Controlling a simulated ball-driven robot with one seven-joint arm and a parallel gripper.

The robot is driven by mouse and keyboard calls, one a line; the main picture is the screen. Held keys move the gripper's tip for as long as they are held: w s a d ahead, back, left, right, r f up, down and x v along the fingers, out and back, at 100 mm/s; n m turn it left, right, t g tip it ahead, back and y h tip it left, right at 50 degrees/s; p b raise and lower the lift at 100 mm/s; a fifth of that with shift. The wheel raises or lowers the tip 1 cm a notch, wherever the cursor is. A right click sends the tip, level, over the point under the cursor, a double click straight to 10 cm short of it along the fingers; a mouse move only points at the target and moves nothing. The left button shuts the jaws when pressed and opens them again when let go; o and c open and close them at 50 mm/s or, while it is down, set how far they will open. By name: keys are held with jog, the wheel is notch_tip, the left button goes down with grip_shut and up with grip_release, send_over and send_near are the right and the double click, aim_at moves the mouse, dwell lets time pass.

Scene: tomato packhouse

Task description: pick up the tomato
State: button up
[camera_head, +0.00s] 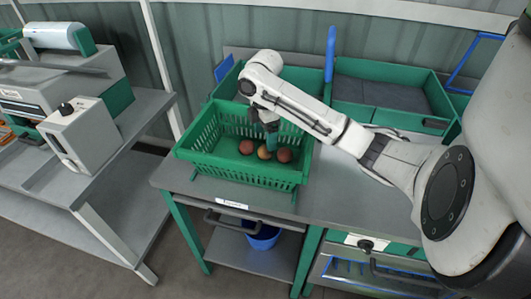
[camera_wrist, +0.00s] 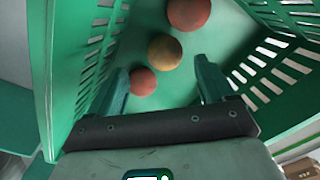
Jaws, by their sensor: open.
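Three tomatoes lie in a row on the floor of a green slatted crate (camera_head: 235,171). In the head view one red tomato (camera_head: 246,147) is at left, an orange-yellow tomato (camera_head: 264,153) is in the middle and another red tomato (camera_head: 284,155) is at right. My gripper (camera_head: 270,138) points down into the crate, above and behind the tomatoes. In the wrist view my open gripper (camera_wrist: 161,66) holds nothing. The orange-yellow tomato (camera_wrist: 165,51) shows between and beyond the fingertips. One red tomato (camera_wrist: 143,82) appears close to the left finger; the other (camera_wrist: 188,13) is farther up.
The crate walls (camera_wrist: 285,72) rise on both sides of my gripper. The crate stands on a grey-topped bench (camera_head: 345,205). Other green crates (camera_head: 400,85) stand behind. A blue bucket (camera_head: 263,238) is below. A separate bench with a machine (camera_head: 80,130) is at left.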

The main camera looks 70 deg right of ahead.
aim_at(265, 152)
jog(key=shift+s+a+f+p, duration=0.15)
jog(key=shift+f+p, duration=0.1)
jog(key=shift+f, duration=1.3)
jog(key=shift+s+f+p, duration=0.15)
jog(key=shift+f+p, duration=0.05)
jog(key=shift+f, duration=1.35)
jog(key=shift+c, duration=0.3)
jog(key=c, duration=0.7)
